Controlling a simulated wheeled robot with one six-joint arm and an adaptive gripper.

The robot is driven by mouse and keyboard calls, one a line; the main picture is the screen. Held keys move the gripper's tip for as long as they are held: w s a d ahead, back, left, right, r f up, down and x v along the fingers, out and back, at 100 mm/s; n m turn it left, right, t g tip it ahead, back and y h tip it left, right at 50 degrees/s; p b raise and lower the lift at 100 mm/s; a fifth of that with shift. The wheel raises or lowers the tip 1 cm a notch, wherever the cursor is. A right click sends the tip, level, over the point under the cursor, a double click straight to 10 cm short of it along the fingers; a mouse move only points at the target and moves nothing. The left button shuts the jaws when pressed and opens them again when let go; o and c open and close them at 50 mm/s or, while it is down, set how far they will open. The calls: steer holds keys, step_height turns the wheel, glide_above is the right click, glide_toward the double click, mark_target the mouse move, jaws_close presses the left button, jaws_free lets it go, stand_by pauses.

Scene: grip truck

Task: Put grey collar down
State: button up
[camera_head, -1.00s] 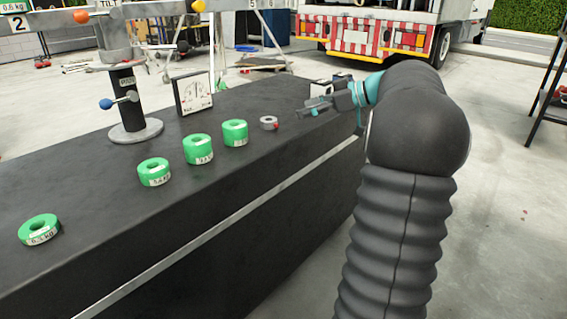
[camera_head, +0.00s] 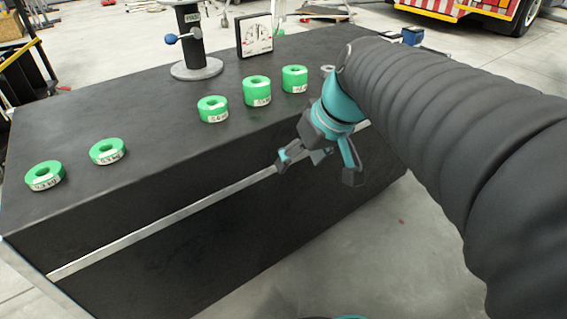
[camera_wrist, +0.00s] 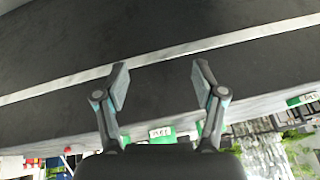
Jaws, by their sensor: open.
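The grey collar (camera_head: 327,70) lies on the dark bench top at the right end of the row of green collars. In the head view only part of it shows, with my arm covering the rest. My gripper (camera_head: 319,170) is open and empty, its fingers spread in front of the bench's front face, below the top edge. It stands apart from the grey collar. In the wrist view my gripper (camera_wrist: 160,82) also shows two spread fingers with nothing between them.
Several green collars, one of them a tall green collar (camera_head: 257,91), stand on the bench (camera_head: 150,110). Behind them are a post on a round base (camera_head: 196,68) and a dial gauge (camera_head: 254,36). A truck (camera_head: 470,10) is at the back right. Floor is clear right of the bench.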

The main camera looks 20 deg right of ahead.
steer(key=s+a+f+m+t+h, duration=0.1)
steer(key=s+f+m+h, duration=0.1)
steer(key=s+f, duration=0.3)
steer(key=shift+s+f+h, duration=0.3)
steer(key=shift+s, duration=1.75)
